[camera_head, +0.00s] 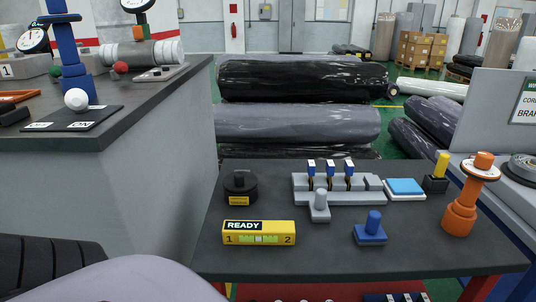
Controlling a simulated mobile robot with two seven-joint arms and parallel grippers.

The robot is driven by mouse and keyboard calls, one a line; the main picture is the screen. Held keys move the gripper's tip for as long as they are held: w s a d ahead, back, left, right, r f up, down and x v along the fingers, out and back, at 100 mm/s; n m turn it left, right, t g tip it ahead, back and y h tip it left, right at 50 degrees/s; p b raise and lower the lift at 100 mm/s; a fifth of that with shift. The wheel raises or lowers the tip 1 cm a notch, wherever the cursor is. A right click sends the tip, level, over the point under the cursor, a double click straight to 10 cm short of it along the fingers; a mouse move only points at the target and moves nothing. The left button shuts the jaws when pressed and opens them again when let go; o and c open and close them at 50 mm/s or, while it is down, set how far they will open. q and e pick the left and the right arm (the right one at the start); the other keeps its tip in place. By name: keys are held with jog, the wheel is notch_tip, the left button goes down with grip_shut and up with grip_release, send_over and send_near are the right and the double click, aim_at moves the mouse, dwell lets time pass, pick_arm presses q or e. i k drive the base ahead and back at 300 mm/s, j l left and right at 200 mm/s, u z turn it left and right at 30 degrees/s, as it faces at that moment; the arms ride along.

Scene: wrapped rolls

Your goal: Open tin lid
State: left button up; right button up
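A small round black container (240,186) with a narrower raised top and a yellow label on its front stands upright at the back left of the dark table. It is the most tin-like thing in view, but it is too small to tell for certain that it is the tin. Its top appears to be in place. Neither of my grippers shows in the head view. A smooth pale grey shape and a dark ribbed shape fill the lower left; I cannot tell what they are.
The dark table (300,267) also holds a yellow READY block (258,239), a grey lever rack (340,198), a blue knob block (370,236), a blue-topped pad (405,188) and an orange post (459,214). A higher counter (110,135) stands left. The table's front left is clear.

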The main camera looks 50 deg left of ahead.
aim_at(240, 181)
jog(key=u, duration=1.75)
jog(key=k+l+z, duration=0.15)
jog(key=l+z, duration=0.15)
jog(key=k+l, duration=0.05)
jog(key=l, duration=0.1)
